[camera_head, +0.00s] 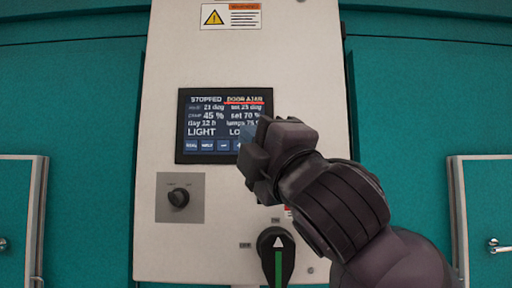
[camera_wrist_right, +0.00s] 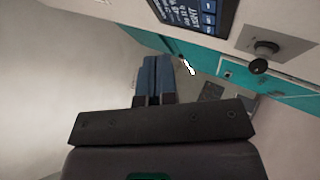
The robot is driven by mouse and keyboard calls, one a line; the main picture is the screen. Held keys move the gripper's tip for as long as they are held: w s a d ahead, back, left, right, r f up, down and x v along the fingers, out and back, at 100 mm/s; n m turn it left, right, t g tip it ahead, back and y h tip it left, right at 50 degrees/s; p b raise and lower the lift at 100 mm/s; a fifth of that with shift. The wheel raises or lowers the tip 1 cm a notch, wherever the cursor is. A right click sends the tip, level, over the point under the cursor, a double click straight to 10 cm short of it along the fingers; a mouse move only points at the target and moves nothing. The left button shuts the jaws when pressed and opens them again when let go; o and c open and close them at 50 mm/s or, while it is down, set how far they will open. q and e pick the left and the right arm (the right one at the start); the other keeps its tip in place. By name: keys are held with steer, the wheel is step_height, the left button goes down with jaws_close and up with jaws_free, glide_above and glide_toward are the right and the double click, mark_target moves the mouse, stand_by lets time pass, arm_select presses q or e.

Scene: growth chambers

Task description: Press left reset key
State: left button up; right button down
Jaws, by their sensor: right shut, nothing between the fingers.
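A dark screen (camera_head: 222,104) is set in a pale control panel (camera_head: 168,60). It reads STOPPED, with red-underlined DOOR AJAR. A row of small blue keys (camera_head: 207,145) runs along its bottom edge; their labels are too small to read surely, so I cannot tell which is the reset key. My right gripper (camera_head: 248,134) is shut and empty. It covers the screen's lower right corner and the right end of the key row; contact cannot be told. In the right wrist view its blue fingers (camera_wrist_right: 155,80) lie together, below and left of the screen (camera_wrist_right: 196,12). My left gripper is out of view.
A small black knob (camera_head: 178,198) sits below the screen. A larger black rotary switch (camera_head: 268,243) with a green stripe is lower right, close to my right arm. A warning label (camera_head: 230,16) is above. Teal walls (camera_head: 90,100) flank the panel.

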steer(key=w, duration=0.7)
steer(key=shift+w, duration=0.3)
steer(key=shift+b, duration=0.3)
stand_by(0.7)
stand_by(0.8)
steer(key=shift+w, duration=0.1)
steer(key=shift+w, duration=0.3)
